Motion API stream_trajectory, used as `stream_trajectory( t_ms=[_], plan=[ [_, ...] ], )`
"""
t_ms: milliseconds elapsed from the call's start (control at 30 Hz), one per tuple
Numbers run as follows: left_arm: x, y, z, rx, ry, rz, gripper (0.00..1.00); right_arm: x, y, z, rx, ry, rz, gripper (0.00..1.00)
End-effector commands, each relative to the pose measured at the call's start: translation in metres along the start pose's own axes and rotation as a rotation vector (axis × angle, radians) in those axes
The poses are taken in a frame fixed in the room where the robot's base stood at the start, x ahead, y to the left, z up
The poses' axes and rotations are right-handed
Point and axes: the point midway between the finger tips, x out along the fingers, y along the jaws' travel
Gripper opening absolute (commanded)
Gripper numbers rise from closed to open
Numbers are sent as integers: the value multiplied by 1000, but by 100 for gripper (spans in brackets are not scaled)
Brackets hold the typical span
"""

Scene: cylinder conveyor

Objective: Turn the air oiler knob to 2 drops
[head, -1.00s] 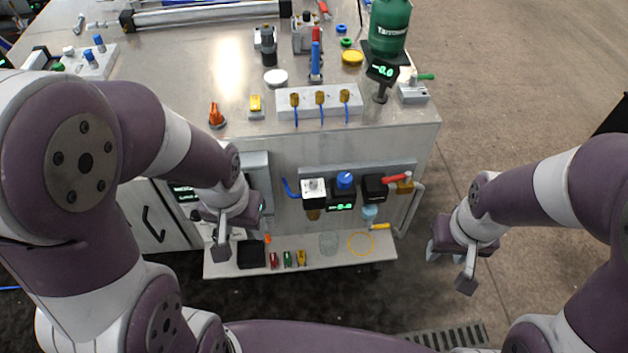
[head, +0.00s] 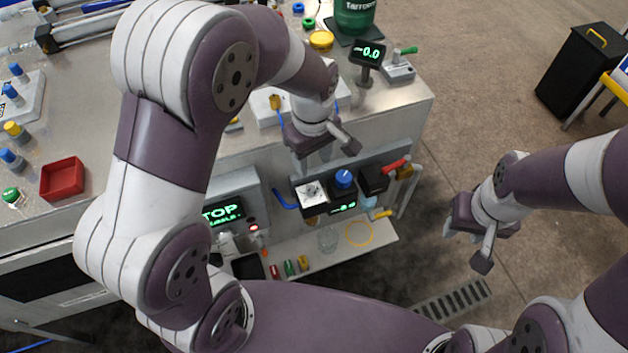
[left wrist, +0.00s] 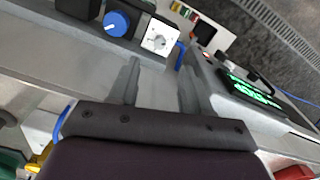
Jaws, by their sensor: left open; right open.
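A white square dial face with a small pale knob (head: 311,193) tops a black unit on the cabinet's front; it appears to be the air oiler knob. Its scale marks are too small to read. The dial also shows in the left wrist view (left wrist: 160,38), beyond the fingers. A blue knob (head: 344,178) sits just right of it, above a green display. My left gripper (head: 325,150) is open and empty, above and apart from the dial. Its two fingers (left wrist: 160,80) stand apart in the wrist view. My right gripper (head: 466,247) is open and empty, right of the cabinet.
A red-handled valve (head: 396,163) and a grey pipe stand right of the knobs. A lower shelf (head: 290,248) holds small coloured parts and a glass. A screen reading "TOP" (head: 222,211) is at left. Open floor lies to the right.

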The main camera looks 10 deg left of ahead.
Motion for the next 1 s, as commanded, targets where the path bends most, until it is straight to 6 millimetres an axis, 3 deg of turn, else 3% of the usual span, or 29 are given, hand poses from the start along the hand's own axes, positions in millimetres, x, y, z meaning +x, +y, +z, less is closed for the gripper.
stream_trajectory(
  t_ms=[200,400,533,800,933,1000],
  plan=[
    [58,-2,1,1,-3,-6,48,3,0,0,0,0,0,43],
    [97,-1,0,2,-1,-1,48,5,0,0,0,0,0,43],
    [108,-1,0,3,0,0,48,5,0,0,0,0,0,43],
    [109,-1,0,3,0,1,48,5,0,0,0,0,0,43],
    [109,-1,0,3,0,1,6,5,0,0,0,0,0,43],
    [109,-1,0,3,0,1,0,5,0,0,0,0,0,43]
  ],
)
